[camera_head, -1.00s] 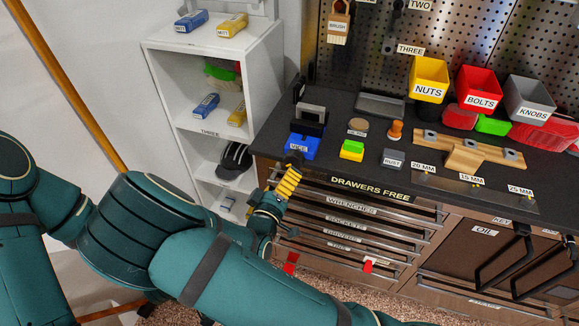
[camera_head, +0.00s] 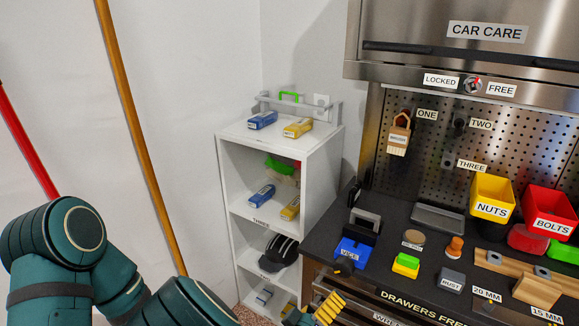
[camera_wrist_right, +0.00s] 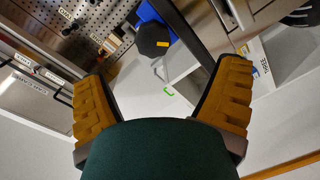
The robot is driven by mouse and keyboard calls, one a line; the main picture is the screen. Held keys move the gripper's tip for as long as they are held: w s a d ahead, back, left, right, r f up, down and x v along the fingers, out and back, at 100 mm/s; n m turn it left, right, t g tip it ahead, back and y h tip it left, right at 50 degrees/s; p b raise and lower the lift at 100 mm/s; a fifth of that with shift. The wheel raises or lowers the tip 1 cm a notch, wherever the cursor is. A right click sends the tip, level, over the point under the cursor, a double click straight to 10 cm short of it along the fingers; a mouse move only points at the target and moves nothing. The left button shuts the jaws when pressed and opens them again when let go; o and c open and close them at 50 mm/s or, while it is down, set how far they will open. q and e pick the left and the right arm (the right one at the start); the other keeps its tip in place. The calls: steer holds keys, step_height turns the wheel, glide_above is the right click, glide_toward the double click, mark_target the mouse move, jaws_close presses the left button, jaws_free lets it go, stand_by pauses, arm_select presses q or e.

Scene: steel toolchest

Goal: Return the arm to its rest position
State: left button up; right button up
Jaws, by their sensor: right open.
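My right gripper (camera_head: 328,308) shows its yellow ribbed fingers at the bottom edge of the head view, in front of the workbench and below the blue vise (camera_head: 352,254). In the right wrist view the two yellow fingers of the right gripper (camera_wrist_right: 162,70) stand wide apart with nothing held between them. My teal arm links fill the lower left of the head view. Most of the right forearm is cut off by the lower edge. My left gripper is not in view.
A white shelf unit (camera_head: 327,160) with blue and yellow boxes stands left of the dark workbench (camera_head: 392,262). The bench holds a yellow NUTS bin (camera_head: 491,198), a red BOLTS bin (camera_head: 549,214) and small items. A wooden pole (camera_head: 138,135) leans at the left wall.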

steer(key=s+d+f+m+g+y, duration=0.1)
steer(key=s+f+g+y, duration=0.2)
steer(key=f, duration=0.4)
steer(key=s+d+f+m+g+y, duration=0.2)
steer(key=f+g+y, duration=0.15)
steer(key=f, duration=0.35)
steer(key=s+a+f+m+g+y, duration=0.1)
steer(key=s+a+m+g+y, duration=0.2)
steer(key=s+g+y, duration=0.3)
steer(key=shift+s+f+y, duration=0.15)
steer(key=shift+s+y, duration=0.5)
steer(key=shift+s, duration=0.6)
